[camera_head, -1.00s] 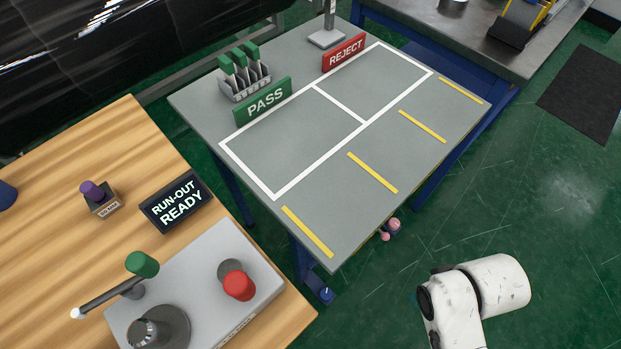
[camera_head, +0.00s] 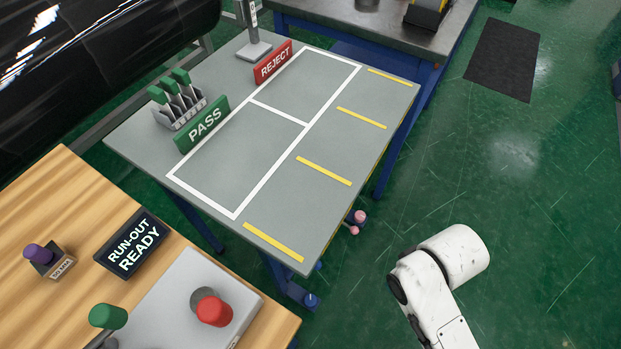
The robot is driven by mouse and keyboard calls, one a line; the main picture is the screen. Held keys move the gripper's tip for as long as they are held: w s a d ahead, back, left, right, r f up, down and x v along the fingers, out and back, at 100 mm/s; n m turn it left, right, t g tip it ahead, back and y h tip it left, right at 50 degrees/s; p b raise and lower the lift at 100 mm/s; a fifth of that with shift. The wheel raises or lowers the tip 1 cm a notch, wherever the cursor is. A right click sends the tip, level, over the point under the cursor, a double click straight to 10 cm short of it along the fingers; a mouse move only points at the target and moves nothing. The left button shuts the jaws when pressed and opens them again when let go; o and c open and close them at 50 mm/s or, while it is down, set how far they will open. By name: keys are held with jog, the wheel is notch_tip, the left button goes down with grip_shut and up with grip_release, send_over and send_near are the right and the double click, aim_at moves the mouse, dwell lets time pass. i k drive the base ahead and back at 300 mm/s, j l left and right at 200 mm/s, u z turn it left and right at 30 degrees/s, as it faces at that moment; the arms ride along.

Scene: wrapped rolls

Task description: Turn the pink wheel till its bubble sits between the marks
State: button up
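A small pink wheel or knob (camera_head: 360,216) shows at the right side of the grey table (camera_head: 318,232), below its top near the front right corner. It is small and partly hidden by the table edge, with a second pink part just below it. No bubble or marks can be made out. White links of my arm are at the lower right, apart from the wheel, over the green floor. My gripper is out of view.
The table carries a PASS sign (camera_head: 202,124), a REJECT sign (camera_head: 273,62) and a rack of green-handled tools (camera_head: 178,105). A wooden bench (camera_head: 62,212) with a red knob (camera_head: 214,311) stands at the left. The floor right of the table is clear up to my arm.

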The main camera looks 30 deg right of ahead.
aim_at(360, 216)
jog(key=k+l, duration=0.15)
jog(key=l, duration=0.25)
jog(key=k+l, duration=0.1)
jog(key=l, duration=0.35)
jog(key=i+l+z, duration=0.1)
jog(key=i+z, duration=0.25)
jog(key=i+j+z, duration=0.1)
jog(key=i+z, duration=0.25)
jog(key=i, duration=0.25)
